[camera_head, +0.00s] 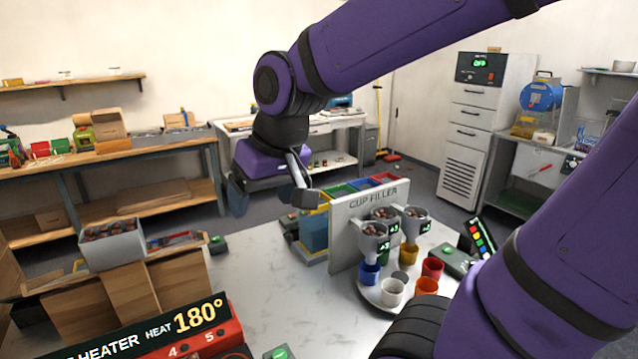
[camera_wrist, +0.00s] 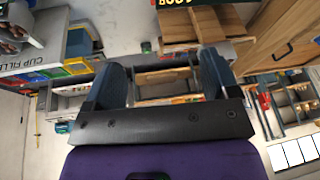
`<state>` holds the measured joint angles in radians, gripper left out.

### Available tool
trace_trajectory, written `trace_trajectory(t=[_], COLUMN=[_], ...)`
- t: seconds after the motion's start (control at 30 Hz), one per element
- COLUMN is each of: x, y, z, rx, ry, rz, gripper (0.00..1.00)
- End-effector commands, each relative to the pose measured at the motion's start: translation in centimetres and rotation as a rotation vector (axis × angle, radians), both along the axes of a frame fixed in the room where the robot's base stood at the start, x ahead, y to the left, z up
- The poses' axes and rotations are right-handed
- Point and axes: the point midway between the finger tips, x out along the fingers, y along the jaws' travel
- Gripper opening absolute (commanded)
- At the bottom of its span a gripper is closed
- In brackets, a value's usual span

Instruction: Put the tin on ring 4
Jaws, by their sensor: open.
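My gripper (camera_head: 270,203) is open and empty, raised in the air left of the cup filler in the head view. Its two fingers stand wide apart in the wrist view (camera_wrist: 162,76), with nothing held between them. A grey open box of chestnuts (camera_head: 113,249) sits on a wooden stand at the left; I cannot tell whether it is the tin. The heater panel (camera_head: 150,340) at the bottom left reads 180° and shows the labels 4 and 5. The heater's rings are not visible, so ring 4 cannot be made out.
The white cup filler (camera_head: 346,238) stands on the pale table (camera_head: 262,268), with chestnut hoppers (camera_head: 375,238) and several coloured cups on its right side. Coloured bins (camera_head: 340,190) sit behind its panel. Wooden boards (camera_head: 130,291) crowd the left. The table's middle is clear.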

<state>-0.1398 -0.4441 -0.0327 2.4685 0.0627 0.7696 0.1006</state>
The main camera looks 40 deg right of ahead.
Motion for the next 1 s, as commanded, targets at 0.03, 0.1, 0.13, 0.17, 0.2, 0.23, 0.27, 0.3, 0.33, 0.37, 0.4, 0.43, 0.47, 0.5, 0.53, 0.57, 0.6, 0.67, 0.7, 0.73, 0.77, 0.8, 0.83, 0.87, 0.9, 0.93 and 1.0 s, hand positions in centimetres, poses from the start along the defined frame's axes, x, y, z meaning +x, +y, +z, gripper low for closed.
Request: trace_trajectory(t=[0.03,0.1,0.13,0.17,0.2,0.23,0.27,0.3,0.33,0.37,0.4,0.43,0.47,0.5,0.53,0.57,0.6,0.67,0.7,0.73,0.77,0.8,0.83,0.87,0.9,0.93,1.0], x=[-1.3,-3.0,-3.7,-4.4,-5.2,-5.8,-6.3,-6.9,-7.3,-7.6,-8.0,-8.2,-8.4,-8.5,-8.6,-8.6,-8.6,-8.6,-8.6,-8.6,-8.6,-8.6,-8.6,-8.6,-8.6,-8.6,-8.6], y=[-0.7,-1.5,-1.8,-2.1,-2.5,-2.7,-2.8,-3.1,-3.2,-3.3,-3.4,-3.5,-3.6,-3.6,-3.6,-3.6,-3.7,-3.6,-3.6,-3.6,-3.6,-3.6,-3.6,-3.6,-3.6,-3.6,-3.6], z=[0.9,1.8,2.1,2.4,2.8,3.0,3.1,3.3,3.5,3.5,3.6,3.6,3.7,3.7,3.7,3.7,3.7,3.7,3.7,3.7,3.7,3.7,3.7,3.7,3.7,3.7,3.7], rx=[-0.01,-0.027,-0.035,-0.044,-0.055,-0.062,-0.068,-0.076,-0.083,-0.088,-0.093,-0.096,-0.099,-0.101,-0.102,-0.103,-0.103,-0.103,-0.103,-0.103,-0.102,-0.102,-0.102,-0.102,-0.102,-0.102,-0.102], ry=[-0.027,-0.052,-0.061,-0.071,-0.082,-0.09,-0.097,-0.105,-0.109,-0.112,-0.117,-0.12,-0.121,-0.122,-0.123,-0.123,-0.123,-0.123,-0.123,-0.123,-0.123,-0.123,-0.123,-0.123,-0.123,-0.123,-0.123], rz=[-0.002,0.0,0.001,0.003,0.003,0.003,0.003,0.004,0.004,0.005,0.004,0.004,0.004,0.004,0.005,0.004,0.004,0.004,0.004,0.004,0.005,0.005,0.005,0.005,0.005,0.005,0.005], gripper=[0.81,0.81,0.81,0.81,0.81,0.81,0.81,0.81,0.81,0.81,0.81,0.81,0.81,0.81,0.81,0.81,0.81,0.81,0.81,0.81,0.81,0.81,0.81,0.81,0.81,0.81,0.81])
